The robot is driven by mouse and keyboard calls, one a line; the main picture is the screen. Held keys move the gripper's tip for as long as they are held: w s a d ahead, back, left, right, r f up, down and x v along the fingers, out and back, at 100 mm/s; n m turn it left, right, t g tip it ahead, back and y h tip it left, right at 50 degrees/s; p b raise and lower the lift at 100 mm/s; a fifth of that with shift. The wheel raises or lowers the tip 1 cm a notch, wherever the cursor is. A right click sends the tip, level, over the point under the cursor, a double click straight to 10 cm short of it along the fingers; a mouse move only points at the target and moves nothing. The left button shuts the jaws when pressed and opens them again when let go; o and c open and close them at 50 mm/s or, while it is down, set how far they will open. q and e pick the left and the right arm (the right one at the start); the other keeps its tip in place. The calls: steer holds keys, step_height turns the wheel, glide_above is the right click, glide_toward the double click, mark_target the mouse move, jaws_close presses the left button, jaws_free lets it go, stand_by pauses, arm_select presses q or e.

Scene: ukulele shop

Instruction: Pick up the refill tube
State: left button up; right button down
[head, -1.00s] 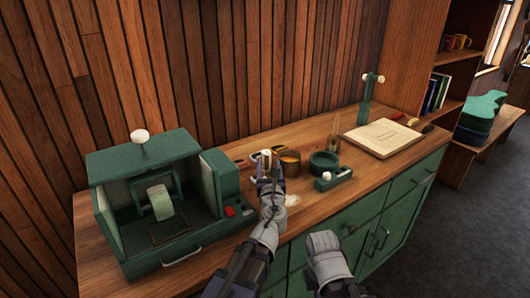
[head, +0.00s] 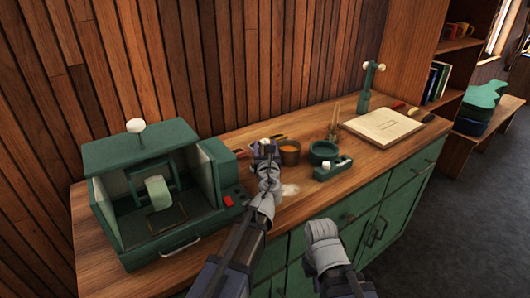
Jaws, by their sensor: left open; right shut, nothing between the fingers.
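My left gripper (head: 266,148) is over the wooden bench, just left of the small pot with amber contents (head: 289,152). Its fingers are open and point away from me. A small pale shape shows at the fingertips; I cannot tell whether it is the refill tube or part of the gripper. I cannot make out the refill tube anywhere else, and the gripper hides the bench behind it. My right gripper (head: 323,232) is shut and empty, low in front of the green cabinet doors, apart from the bench things.
A green open-fronted machine (head: 150,190) stands on the bench (head: 215,255) at left. A dark green bowl (head: 323,152) and a small green block with a white knob (head: 333,168) are right of the pot. A pale board (head: 384,126) lies further right. The wooden wall closes the back.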

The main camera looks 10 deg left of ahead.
arm_select(q)
steer(key=shift+x, duration=1.25)
steer(key=shift+s, duration=0.1)
steer(key=shift+c, duration=0.3)
jaws_close()
